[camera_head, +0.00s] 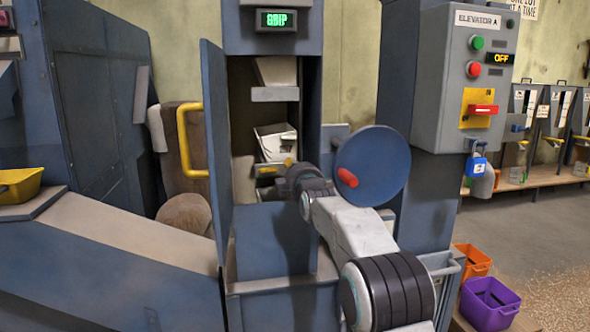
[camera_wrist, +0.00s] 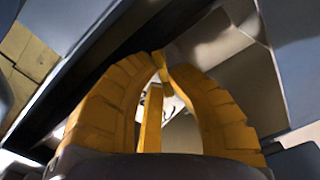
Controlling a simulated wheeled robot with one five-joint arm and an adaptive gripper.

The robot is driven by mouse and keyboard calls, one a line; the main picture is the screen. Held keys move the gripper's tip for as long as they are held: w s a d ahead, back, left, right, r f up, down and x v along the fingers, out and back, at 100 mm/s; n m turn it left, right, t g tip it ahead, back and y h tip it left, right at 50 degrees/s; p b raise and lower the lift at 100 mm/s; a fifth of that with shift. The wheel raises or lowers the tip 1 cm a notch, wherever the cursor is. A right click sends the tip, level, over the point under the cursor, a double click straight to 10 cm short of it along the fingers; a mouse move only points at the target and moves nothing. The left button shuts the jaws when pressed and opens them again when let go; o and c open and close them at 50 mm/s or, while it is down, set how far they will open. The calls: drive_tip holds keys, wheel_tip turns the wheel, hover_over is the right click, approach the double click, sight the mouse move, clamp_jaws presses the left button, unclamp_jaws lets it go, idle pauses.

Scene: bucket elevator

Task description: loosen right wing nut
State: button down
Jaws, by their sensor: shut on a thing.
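My gripper (camera_head: 287,163) reaches through the open door of the blue elevator casing, at the right side of the light metal bucket (camera_head: 275,140). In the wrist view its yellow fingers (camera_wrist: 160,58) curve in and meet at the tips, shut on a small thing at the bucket. This fits the right wing nut, but the fingertips hide nearly all of it, so its shape and turn cannot be made out. A narrow yellow bar shows between the fingers. A left wing nut cannot be made out.
The blue door (camera_head: 214,150) with a yellow handle (camera_head: 190,140) stands open at left. A blue handwheel (camera_head: 373,165) with a red knob is close to my arm on the right. The control box (camera_head: 462,75) reads OFF, with a blue padlock (camera_head: 478,165) below.

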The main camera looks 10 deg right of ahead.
drive_tip(key=shift+a+n, duration=0.15)
drive_tip(key=shift+n, duration=1.75)
drive_tip(key=c, duration=1.2)
unclamp_jaws()
drive_tip(key=shift+s, duration=6)
